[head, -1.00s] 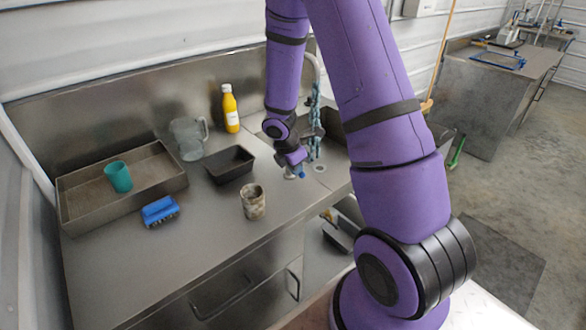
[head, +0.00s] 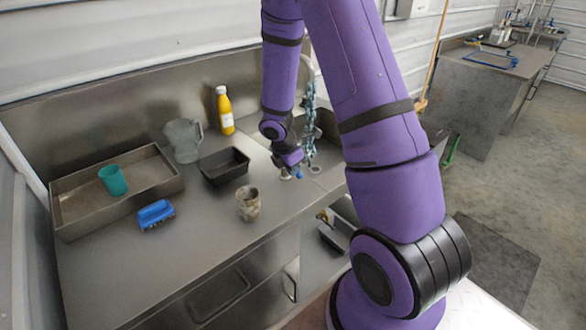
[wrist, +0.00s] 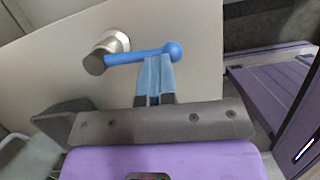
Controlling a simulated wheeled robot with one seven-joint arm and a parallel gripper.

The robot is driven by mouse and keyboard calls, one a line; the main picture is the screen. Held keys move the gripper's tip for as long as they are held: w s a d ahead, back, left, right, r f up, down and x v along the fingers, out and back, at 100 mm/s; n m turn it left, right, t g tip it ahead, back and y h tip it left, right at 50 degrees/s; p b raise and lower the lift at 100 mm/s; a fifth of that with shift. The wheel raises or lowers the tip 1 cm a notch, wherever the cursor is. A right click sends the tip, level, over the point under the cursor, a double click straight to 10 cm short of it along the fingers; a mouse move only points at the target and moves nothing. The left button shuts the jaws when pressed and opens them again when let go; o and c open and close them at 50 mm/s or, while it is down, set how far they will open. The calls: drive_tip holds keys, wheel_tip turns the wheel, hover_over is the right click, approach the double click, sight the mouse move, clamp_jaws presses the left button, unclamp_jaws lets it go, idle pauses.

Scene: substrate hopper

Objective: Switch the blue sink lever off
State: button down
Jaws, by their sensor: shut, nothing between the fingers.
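The blue sink lever (wrist: 140,56) shows in the wrist view as a blue rod with a ball at its right end. It runs nearly level from a grey metal hub (wrist: 104,50) on the counter. My gripper (wrist: 156,64) is shut and empty, its light-blue fingertips right at the rod near the ball end. They look to be touching or very close; I cannot tell which. In the head view my gripper (head: 297,171) is low over the counter beside the sink, and the lever cannot be made out clearly there.
The steel counter (head: 190,245) holds a tray (head: 70,219) with a teal cup (head: 112,180), a blue brush (head: 155,213), a black bin (head: 222,168), a clear jug (head: 184,142), a yellow bottle (head: 225,112) and a stained cup (head: 248,205). The sink (head: 328,125) is partly behind my arm.

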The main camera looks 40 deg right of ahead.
drive_tip(key=shift+a, duration=0.15)
drive_tip(key=shift+a, duration=0.3)
drive_tip(key=a, duration=0.2)
drive_tip(key=shift+w+a+r, duration=0.2)
drive_tip(key=shift+a+r, duration=0.15)
drive_tip(key=v, duration=1)
drive_tip(key=shift+a, duration=0.2)
drive_tip(key=s+a+r+m+t, duration=0.1)
drive_tip(key=s+a+r+m, duration=0.1)
drive_tip(key=s+r+m, duration=0.45)
drive_tip(key=s+a+r+m+t, duration=0.2)
drive_tip(key=s+r+m, duration=0.1)
drive_tip(key=r, duration=0.7)
drive_tip(key=s+a+r+m+t+y, duration=0.1)
drive_tip(key=s+a+r+m, duration=0.1)
drive_tip(key=s+r+m, duration=0.2)
drive_tip(key=s+a+r+m+t+y, duration=0.1)
drive_tip(key=s+r+m, duration=0.3)
drive_tip(key=s, duration=0.7)
drive_tip(key=shift+a+y, duration=0.7)
drive_tip(key=shift+a, duration=0.2)
